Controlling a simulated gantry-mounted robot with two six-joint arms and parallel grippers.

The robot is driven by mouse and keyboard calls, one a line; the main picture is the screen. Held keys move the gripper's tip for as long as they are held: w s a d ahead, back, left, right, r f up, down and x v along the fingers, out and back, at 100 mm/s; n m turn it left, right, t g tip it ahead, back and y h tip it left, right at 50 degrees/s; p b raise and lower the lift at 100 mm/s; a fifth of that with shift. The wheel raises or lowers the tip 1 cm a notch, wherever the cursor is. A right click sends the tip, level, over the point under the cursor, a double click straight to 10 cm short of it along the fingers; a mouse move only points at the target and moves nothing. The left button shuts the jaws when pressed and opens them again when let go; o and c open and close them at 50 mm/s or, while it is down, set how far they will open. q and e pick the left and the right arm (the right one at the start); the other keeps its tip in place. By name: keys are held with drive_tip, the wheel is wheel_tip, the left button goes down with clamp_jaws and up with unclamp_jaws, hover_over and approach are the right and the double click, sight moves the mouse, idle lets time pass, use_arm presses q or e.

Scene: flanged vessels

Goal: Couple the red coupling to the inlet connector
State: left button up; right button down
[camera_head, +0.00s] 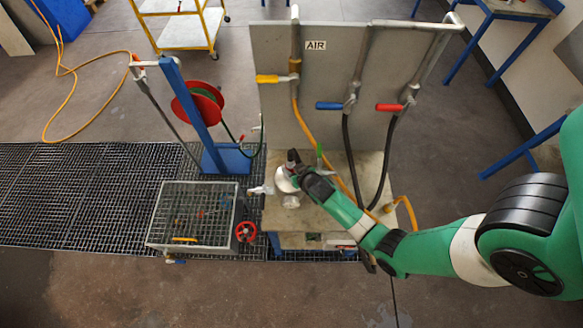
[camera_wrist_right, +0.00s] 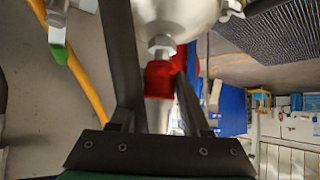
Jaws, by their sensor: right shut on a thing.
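My right gripper (camera_head: 296,168) is over the small bench, beside a round silver vessel (camera_head: 285,183). In the right wrist view, its dark fingers (camera_wrist_right: 150,85) are shut on the red coupling (camera_wrist_right: 159,80), with a pale metal part below it. The end of the coupling is at the hex-shaped inlet connector (camera_wrist_right: 162,46) under the vessel's rounded metal body (camera_wrist_right: 178,14). They look in line and touching, but I cannot tell whether they are locked. In the head view the coupling is mostly hidden by the gripper. My left gripper is out of view.
A grey panel (camera_head: 270,45) marked AIR carries yellow, blue and red valve handles with hanging hoses. An orange hose (camera_head: 328,148) and a green-tipped lever (camera_head: 319,154) are close to my gripper. A wire basket (camera_head: 165,215) and red handwheel (camera_head: 246,232) stand left.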

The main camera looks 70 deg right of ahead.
drive_tip(key=shift+f+b, duration=0.7)
drive_tip(key=shift+f, duration=0.15)
drive_tip(key=shift+c, duration=1.4)
unclamp_jaws()
drive_tip(key=shift+s+a+r, duration=0.2)
drive_tip(key=shift+r, duration=0.15)
drive_tip(key=p+v, duration=0.2)
drive_tip(key=v, duration=0.8)
drive_tip(key=shift+s+a+r, duration=0.2)
drive_tip(key=shift+s, duration=0.05)
